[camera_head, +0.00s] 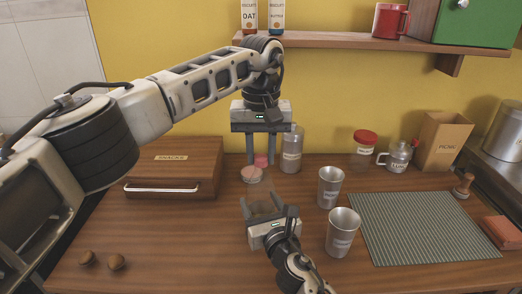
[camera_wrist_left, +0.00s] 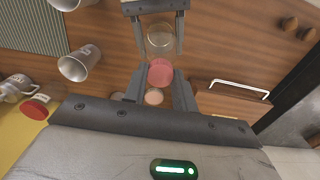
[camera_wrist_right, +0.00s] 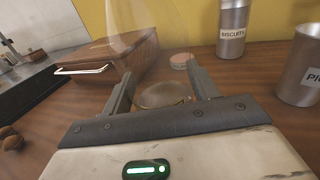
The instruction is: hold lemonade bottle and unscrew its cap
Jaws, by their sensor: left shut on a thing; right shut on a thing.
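The lemonade bottle is clear glass and shows faintly in the head view; its body shows in the left wrist view (camera_wrist_left: 160,37) and as a large see-through shape in the right wrist view (camera_wrist_right: 150,35). My right gripper (camera_head: 264,201) is shut around its body above the table. The pink-red cap (camera_head: 262,160) is between the fingers of my left gripper (camera_head: 262,163), which reaches down from above and is shut on it. The cap (camera_wrist_left: 160,72) lines up with the bottle in the left wrist view; I cannot tell whether they still touch.
A pinkish disc (camera_head: 252,175) lies on the table behind the bottle. A steel canister (camera_head: 291,155) stands right of the left gripper. Steel cups (camera_head: 342,232) and a striped mat (camera_head: 420,228) are to the right. A wooden snacks box (camera_head: 172,172) is left. The front left table is mostly clear.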

